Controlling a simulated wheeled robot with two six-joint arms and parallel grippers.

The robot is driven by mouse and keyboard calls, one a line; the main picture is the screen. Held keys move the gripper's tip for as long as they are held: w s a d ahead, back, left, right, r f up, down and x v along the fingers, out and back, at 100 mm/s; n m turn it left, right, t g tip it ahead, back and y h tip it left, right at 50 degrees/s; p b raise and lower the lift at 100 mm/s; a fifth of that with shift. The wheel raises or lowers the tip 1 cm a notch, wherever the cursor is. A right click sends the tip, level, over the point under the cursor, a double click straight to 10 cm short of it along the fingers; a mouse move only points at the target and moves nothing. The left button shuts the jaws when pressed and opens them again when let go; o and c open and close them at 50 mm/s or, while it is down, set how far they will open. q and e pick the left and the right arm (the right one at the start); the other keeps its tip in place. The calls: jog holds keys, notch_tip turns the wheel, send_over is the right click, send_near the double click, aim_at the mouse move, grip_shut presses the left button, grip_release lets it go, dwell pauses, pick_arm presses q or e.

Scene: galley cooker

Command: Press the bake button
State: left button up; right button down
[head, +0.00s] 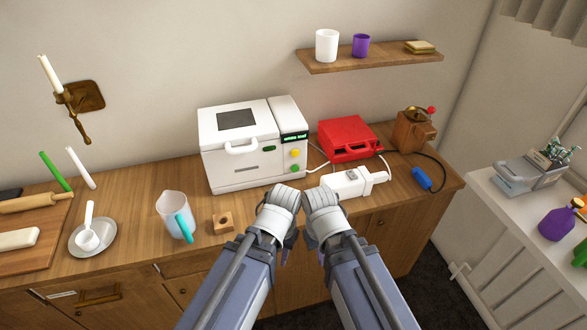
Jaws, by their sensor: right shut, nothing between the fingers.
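A white bread-maker-like appliance (228,160) stands at the back of the wooden counter. Its right-hand panel has a small lit display (294,137), a yellow round button (295,153) and a green round button (294,168). No label is readable, so I cannot tell which one is bake. My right gripper (319,190) is shut and empty, in front of and a little right of the panel, apart from the buttons. My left gripper (286,190) is close beside it, just below the panel in the picture; its fingers are not clear enough to judge.
A white power strip (346,183) and a red appliance (348,139) are right of the grippers, with cables. A wooden block (222,222) and a measuring jug (175,212) stand left on the counter. A shelf (372,62) hangs above.

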pick_arm(q)
jog(key=shift+c, duration=0.2)
grip_shut()
dwell(1.7)
